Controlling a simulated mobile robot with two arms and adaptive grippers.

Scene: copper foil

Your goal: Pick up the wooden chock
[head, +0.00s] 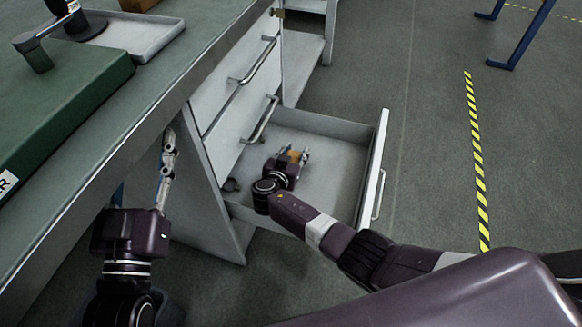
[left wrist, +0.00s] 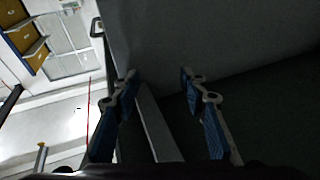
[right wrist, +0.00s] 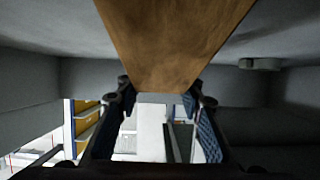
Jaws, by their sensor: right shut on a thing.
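The wooden chock (right wrist: 175,45) is a tan wedge-like block. It fills the top middle of the right wrist view, its narrow end between my right fingers. In the head view the chock (head: 295,156) is a small orange patch, mostly hidden by the gripper. My right gripper (head: 293,156) is inside the open drawer and shut on the chock. In the right wrist view, the right gripper (right wrist: 160,103) has a finger on each side of the chock's narrow end. My left gripper (left wrist: 160,85) is open and empty, its fingers well apart, beside the workbench.
The open drawer (head: 340,190) has grey walls and a white front on its right. A small dark thing (head: 230,184) lies near its left wall. The workbench (head: 150,100) carries a green case (head: 65,95) and a grey tray (head: 135,35). Floor right of the drawer is clear.

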